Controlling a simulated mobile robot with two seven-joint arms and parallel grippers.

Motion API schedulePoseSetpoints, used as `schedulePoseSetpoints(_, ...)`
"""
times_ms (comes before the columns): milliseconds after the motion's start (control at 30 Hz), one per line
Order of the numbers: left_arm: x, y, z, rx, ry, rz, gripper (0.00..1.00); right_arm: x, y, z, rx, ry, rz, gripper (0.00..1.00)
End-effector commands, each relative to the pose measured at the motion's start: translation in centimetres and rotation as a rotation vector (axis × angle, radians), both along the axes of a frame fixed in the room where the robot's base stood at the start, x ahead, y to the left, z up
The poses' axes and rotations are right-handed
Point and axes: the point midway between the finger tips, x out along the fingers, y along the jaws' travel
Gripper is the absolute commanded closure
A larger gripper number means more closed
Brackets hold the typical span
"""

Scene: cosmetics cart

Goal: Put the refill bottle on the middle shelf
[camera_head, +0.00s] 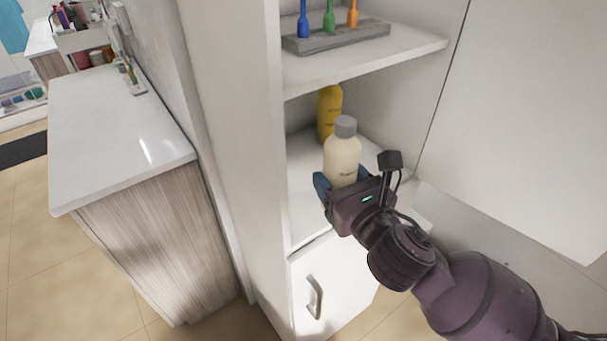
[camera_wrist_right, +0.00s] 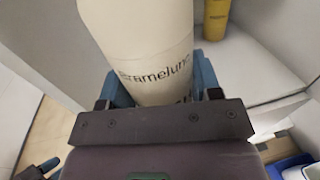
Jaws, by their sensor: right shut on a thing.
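The refill bottle (camera_head: 342,157), cream with a grey cap, is upright at the open front of the cabinet. My right gripper (camera_head: 340,188) is shut around its lower body, one blue finger on each side. The bottle (camera_wrist_right: 140,45) also fills the top middle of the right wrist view, with dark lettering facing the camera. The middle shelf (camera_head: 303,190) is white and lies behind and below the bottle. The gripper hides the bottle's base, so I cannot tell whether it touches the shelf. A small blue-and-dark part at the lower left of the wrist view may be my left gripper (camera_wrist_right: 38,170).
A yellow bottle (camera_head: 329,112) stands farther back on the same shelf, also visible in the wrist view (camera_wrist_right: 215,18). The upper shelf (camera_head: 420,47) holds a grey rack (camera_head: 335,38) with coloured brushes. An open white door (camera_head: 520,130) is at the right, a counter (camera_head: 115,115) at the left.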

Motion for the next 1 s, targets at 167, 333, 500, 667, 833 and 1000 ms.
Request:
schedulePoseSetpoints(167,0.3,-0.1,-0.7,0.000,0.003,-0.004,0.57,3.2,2.4,-0.2,0.002,0.000,0.001,0.75)
schedulePoseSetpoints(333,0.2,-0.2,-1.3,-0.001,0.013,-0.005,0.57,6.0,4.4,-0.2,0.003,0.001,0.000,0.75)
schedulePoseSetpoints(500,0.1,-0.3,-1.7,-0.002,0.018,-0.006,0.57,8.1,6.0,-0.2,0.002,0.002,0.001,0.75)
schedulePoseSetpoints(667,0.0,-0.3,-2.1,-0.002,0.022,-0.008,0.57,8.0,5.8,-2.0,0.001,0.004,0.000,0.75)
schedulePoseSetpoints(833,-0.1,-0.3,-2.4,-0.002,0.028,-0.008,0.57,8.0,5.8,-2.5,0.002,0.002,0.000,0.75)
schedulePoseSetpoints(1000,-0.5,-0.3,-3.8,-0.001,0.049,-0.009,0.57,8.0,5.8,-5.0,0.001,0.009,0.000,0.75)
